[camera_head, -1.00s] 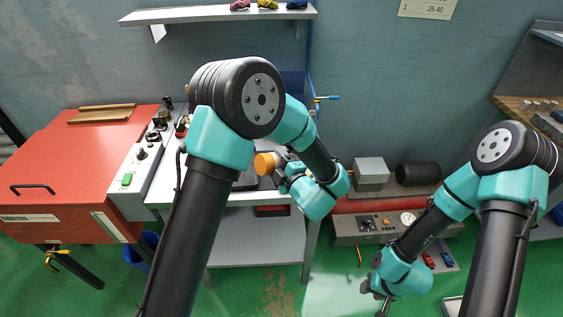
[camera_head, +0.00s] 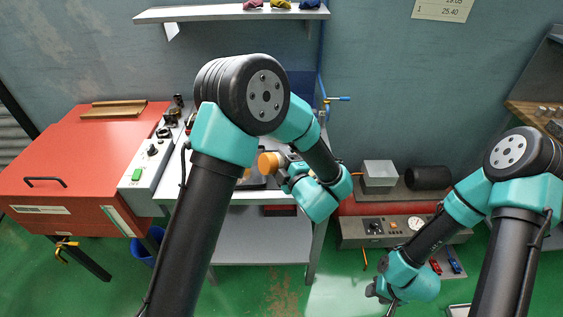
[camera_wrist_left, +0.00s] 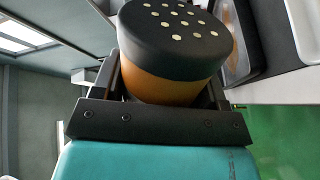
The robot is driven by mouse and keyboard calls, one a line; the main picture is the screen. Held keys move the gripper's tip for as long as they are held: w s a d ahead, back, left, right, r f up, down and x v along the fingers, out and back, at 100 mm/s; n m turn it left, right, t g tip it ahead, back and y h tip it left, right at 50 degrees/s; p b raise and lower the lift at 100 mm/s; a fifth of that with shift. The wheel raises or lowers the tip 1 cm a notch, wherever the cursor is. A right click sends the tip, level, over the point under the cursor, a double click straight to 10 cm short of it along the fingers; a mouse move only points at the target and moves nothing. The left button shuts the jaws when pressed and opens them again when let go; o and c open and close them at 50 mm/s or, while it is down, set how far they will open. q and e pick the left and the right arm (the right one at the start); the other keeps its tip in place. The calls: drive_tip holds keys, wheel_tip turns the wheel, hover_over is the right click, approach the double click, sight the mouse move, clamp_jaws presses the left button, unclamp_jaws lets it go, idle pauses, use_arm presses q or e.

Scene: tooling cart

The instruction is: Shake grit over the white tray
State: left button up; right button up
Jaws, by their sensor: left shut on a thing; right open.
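My left gripper (camera_head: 280,163) is shut on an orange shaker (camera_head: 268,163) above the grey bench, left of the arm's wrist. In the left wrist view the shaker (camera_wrist_left: 165,88) stands between the fingers, its black cap with several pale holes toward the top of the picture. My right gripper (camera_head: 384,302) is open and low at the bottom, apart from the bench.
A red cabinet (camera_head: 85,165) with a grey control panel (camera_head: 150,160) stands at the left. A grey box (camera_head: 379,175) and a black cylinder (camera_head: 428,177) sit right of the bench, above a gauge panel (camera_head: 382,230). A wall shelf (camera_head: 230,13) hangs above.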

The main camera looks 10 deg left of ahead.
use_arm(q)
drive_tip(key=shift+w, duration=0.15)
drive_tip(key=shift+w+a, duration=0.25)
drive_tip(key=shift+w, duration=0.8)
drive_tip(key=shift+w+a, duration=0.2)
drive_tip(key=shift+w, duration=0.85)
drive_tip(key=shift+w, duration=0.15)
drive_tip(key=shift+w+a, duration=0.25)
drive_tip(key=shift+w, duration=0.8)
drive_tip(key=shift+w+a, duration=0.2)
drive_tip(key=shift+w, duration=0.8)
drive_tip(key=shift+w, duration=0.1)
drive_tip(key=shift+w+a, duration=0.25)
drive_tip(key=shift+w, duration=0.85)
drive_tip(key=shift+w+a, duration=0.2)
drive_tip(key=shift+w, duration=0.85)
drive_tip(key=r+v, duration=0.2)
drive_tip(key=v, duration=0.6)
idle(0.9)
